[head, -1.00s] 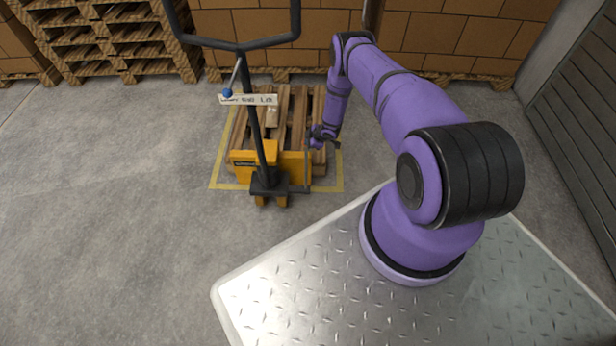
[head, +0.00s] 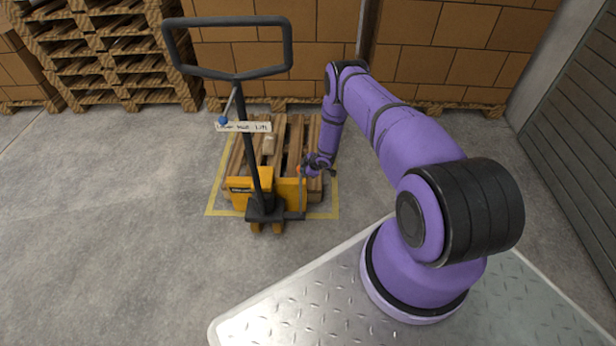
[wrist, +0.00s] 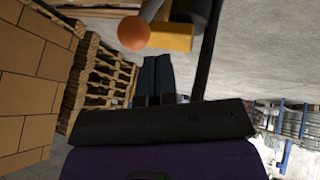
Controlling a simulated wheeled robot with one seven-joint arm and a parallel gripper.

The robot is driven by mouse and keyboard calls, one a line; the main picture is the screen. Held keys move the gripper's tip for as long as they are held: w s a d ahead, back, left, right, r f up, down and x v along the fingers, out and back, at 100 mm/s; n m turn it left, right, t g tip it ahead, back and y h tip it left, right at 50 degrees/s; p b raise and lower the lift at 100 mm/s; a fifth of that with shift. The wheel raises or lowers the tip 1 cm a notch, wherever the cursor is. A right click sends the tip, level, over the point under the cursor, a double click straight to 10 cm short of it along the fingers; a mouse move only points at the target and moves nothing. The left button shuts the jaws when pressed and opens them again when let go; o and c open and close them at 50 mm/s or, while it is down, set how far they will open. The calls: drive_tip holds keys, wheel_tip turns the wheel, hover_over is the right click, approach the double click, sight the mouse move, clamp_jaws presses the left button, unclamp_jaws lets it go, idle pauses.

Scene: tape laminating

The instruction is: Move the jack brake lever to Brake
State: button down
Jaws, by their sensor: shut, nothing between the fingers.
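The yellow pallet jack (head: 238,186) stands on the floor with its black handle loop (head: 291,48) raised. The brake lever is a thin grey rod (head: 303,198) at the jack's right side. Its orange knob (wrist: 133,33) is large in the wrist view and small in the head view (head: 299,169). My gripper (wrist: 157,60) is shut and empty, with its dark fingers together, just beside the knob. I cannot tell whether the fingertips touch it. No brake marking is readable.
A second lever with a blue knob (head: 223,120) and a white label (head: 251,127) sits on the handle post. A wooden pallet (head: 290,135) lies behind the jack within yellow floor lines (head: 337,200). Stacked pallets and boxes (head: 462,50) stand at the back.

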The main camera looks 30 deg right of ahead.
drive_tip(key=s+d+r, duration=0.1)
drive_tip(key=d+r, duration=0.3)
drive_tip(key=r, duration=0.4)
drive_tip(key=shift+s+d+r, duration=0.25)
drive_tip(key=shift+d+r, duration=0.05)
drive_tip(key=shift+d, duration=0.1)
